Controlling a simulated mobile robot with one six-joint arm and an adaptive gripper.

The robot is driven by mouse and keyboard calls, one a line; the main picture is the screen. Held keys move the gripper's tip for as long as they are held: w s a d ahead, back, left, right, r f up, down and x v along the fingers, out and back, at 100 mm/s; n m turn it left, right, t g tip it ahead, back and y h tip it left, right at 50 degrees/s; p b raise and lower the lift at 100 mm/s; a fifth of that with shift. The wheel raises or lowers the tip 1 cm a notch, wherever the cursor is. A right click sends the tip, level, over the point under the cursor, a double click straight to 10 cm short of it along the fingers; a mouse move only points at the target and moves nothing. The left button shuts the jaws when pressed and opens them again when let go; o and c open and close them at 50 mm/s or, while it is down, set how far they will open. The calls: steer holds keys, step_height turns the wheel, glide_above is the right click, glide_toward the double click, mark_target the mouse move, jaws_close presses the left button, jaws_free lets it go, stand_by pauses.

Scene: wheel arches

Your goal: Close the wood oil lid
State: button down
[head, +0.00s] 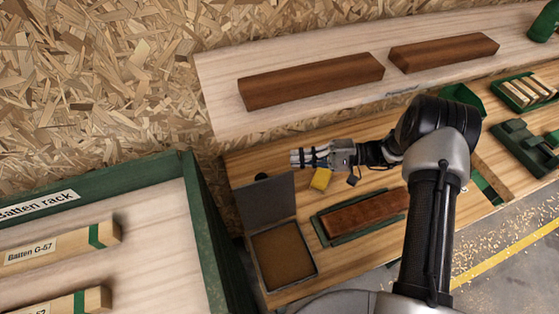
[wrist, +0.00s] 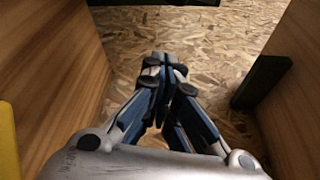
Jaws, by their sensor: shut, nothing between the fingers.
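The wood oil box is an open grey tray with a brown inside, and its rim (head: 312,262) shows at the front left of the bench in the head view. Its flat grey lid (head: 267,200) stands raised at the box's far edge. My gripper (head: 294,158) is shut and empty, beyond and a little right of the lid's top, apart from it in the picture. In the wrist view my closed fingertips (wrist: 165,62) point toward the chipboard wall. I cannot pick out the lid for sure in the wrist view.
A yellow block (head: 321,179) lies just below my gripper; a yellow edge (wrist: 8,145) shows in the wrist view. A brown board (head: 362,215) lies in a green tray right of the box. A shelf (head: 222,95) with two dark boards runs behind. The batten rack (head: 198,210) stands left.

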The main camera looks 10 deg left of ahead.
mark_target(266, 198)
steer(key=s+a, duration=0.5)
steer(key=a, duration=0.2)
steer(key=shift+s+b, duration=0.3)
steer(key=shift+b, duration=0.15)
steer(key=shift+r, duration=0.15)
